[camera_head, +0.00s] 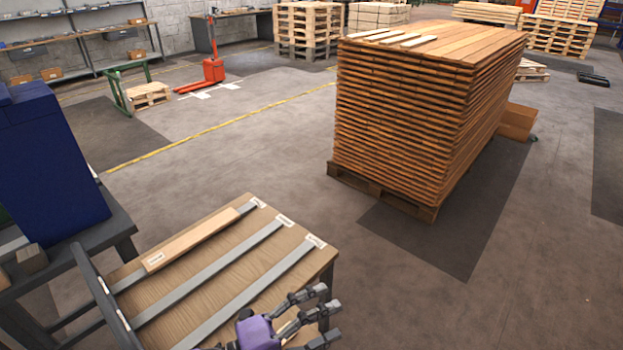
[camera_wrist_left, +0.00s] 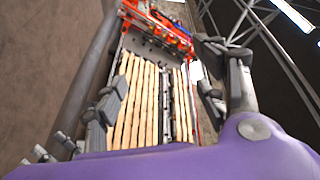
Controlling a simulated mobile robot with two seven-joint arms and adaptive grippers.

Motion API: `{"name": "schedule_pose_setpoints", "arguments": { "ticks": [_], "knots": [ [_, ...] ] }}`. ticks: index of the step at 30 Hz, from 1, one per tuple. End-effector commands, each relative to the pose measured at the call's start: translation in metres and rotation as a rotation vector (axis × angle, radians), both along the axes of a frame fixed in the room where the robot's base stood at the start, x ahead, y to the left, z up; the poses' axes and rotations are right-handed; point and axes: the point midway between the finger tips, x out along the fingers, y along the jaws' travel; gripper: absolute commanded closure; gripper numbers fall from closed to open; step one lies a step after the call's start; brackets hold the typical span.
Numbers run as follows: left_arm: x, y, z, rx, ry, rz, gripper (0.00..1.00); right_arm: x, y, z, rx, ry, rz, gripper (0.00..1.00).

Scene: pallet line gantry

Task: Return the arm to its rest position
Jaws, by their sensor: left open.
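My left gripper (camera_head: 327,315) is at the bottom of the head view, beside the front right corner of a wooden-topped table (camera_head: 205,315). Its purple body and grey fingers show, with the fingers spread and nothing between them. In the left wrist view the open fingers (camera_wrist_left: 162,68) stand apart on both sides of the picture. Between them, farther off, several pale wooden slats (camera_wrist_left: 140,100) lie in a machine with red parts (camera_wrist_left: 160,25). My right gripper is in neither view.
Grey metal strips (camera_head: 215,270) cross the table, and a wooden board (camera_head: 190,240) lies along the farthest one. A tall stack of brown boards (camera_head: 410,110) stands on a pallet to the right. A dark blue block (camera_head: 50,160) is at the left. Open floor lies behind the table.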

Motion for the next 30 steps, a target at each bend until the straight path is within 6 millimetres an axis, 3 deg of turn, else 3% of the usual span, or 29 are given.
{"name": "schedule_pose_setpoints", "arguments": {
  "ticks": [2,5,8,12,15,18,21,30],
  "knots": [
    [0.009,0.031,-0.012,-0.146,0.197,0.241,0.35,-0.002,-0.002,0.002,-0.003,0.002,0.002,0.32],
    [0.008,0.083,-0.051,-0.294,0.458,0.538,0.35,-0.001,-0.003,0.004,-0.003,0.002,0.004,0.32],
    [-0.017,0.135,-0.103,-0.406,0.711,0.803,0.35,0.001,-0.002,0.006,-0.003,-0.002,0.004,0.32],
    [-0.080,0.186,-0.169,-0.516,1.015,1.086,0.35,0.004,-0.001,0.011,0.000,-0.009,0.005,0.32],
    [-0.127,0.206,-0.201,-0.572,1.183,1.226,0.35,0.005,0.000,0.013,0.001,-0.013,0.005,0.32],
    [-0.163,0.216,-0.221,-0.612,1.301,1.319,0.35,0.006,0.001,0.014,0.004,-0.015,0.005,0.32],
    [-0.185,0.220,-0.232,-0.633,1.370,1.369,0.35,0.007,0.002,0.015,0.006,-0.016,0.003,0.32],
    [-0.192,0.221,-0.235,-0.640,1.391,1.384,0.35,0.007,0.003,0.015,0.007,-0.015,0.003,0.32]
  ]
}}
